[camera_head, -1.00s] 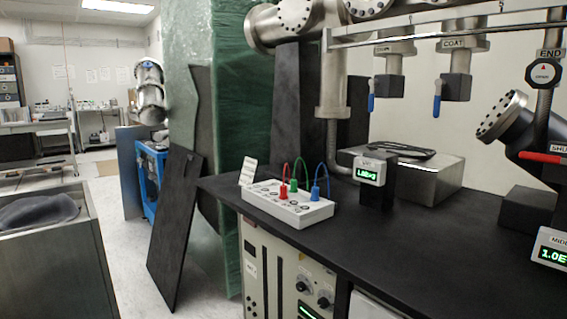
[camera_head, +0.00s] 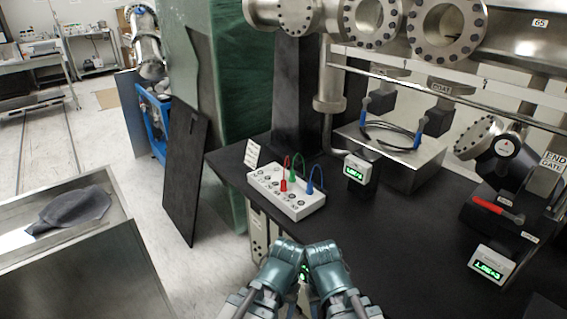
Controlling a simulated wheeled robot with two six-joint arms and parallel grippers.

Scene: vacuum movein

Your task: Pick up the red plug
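The red plug (camera_head: 283,185) stands upright in the top of a white socket box (camera_head: 297,210) on the black bench. A red cable loops up from it. A green plug (camera_head: 293,176) and a blue plug (camera_head: 310,190) with looped cables stand beside it in the same box. My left gripper (camera_head: 287,250) and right gripper (camera_head: 322,250) are side by side at the bottom, below and nearer than the box, apart from the red plug. Their fingers are not clearly visible, so I cannot tell whether they are open.
The black bench top (camera_head: 390,225) is clear right of the box. A small green display (camera_head: 357,168) and a metal box (camera_head: 405,160) stand behind. A red-handled valve (camera_head: 497,208) and another display (camera_head: 489,266) are at right. A dark panel (camera_head: 186,180) leans at left.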

